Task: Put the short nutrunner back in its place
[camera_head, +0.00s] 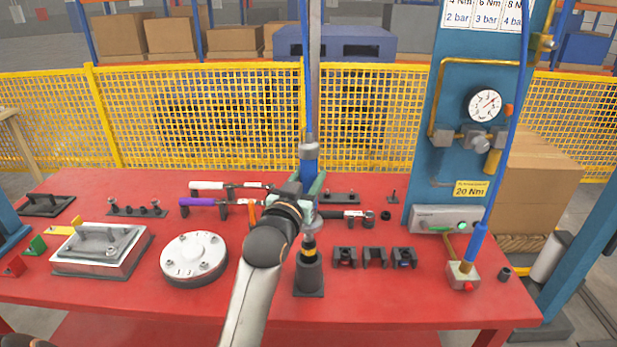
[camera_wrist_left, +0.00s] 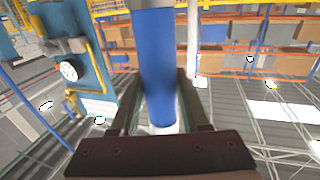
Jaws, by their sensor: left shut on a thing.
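The short nutrunner (camera_head: 309,152) is a blue upright tool hanging from a blue hose and a grey rod above it. My left gripper (camera_head: 307,190) is shut around its body over the middle of the table. In the left wrist view the blue body (camera_wrist_left: 157,65) stands between the two fingers. A black stand (camera_head: 309,278) with a yellow ring on top is directly below the tool. The tool's lower end is close above or at the stand; I cannot tell if they touch. My forearm hides part of this area. My right gripper is not in view.
A round grey flange (camera_head: 193,258) and a metal housing (camera_head: 100,250) lie left on the red table (camera_head: 400,310). Torque wrenches (camera_head: 200,202) lie behind. Three black holders (camera_head: 374,257) stand right of the stand. A blue panel (camera_head: 440,120) with a gauge rises at right.

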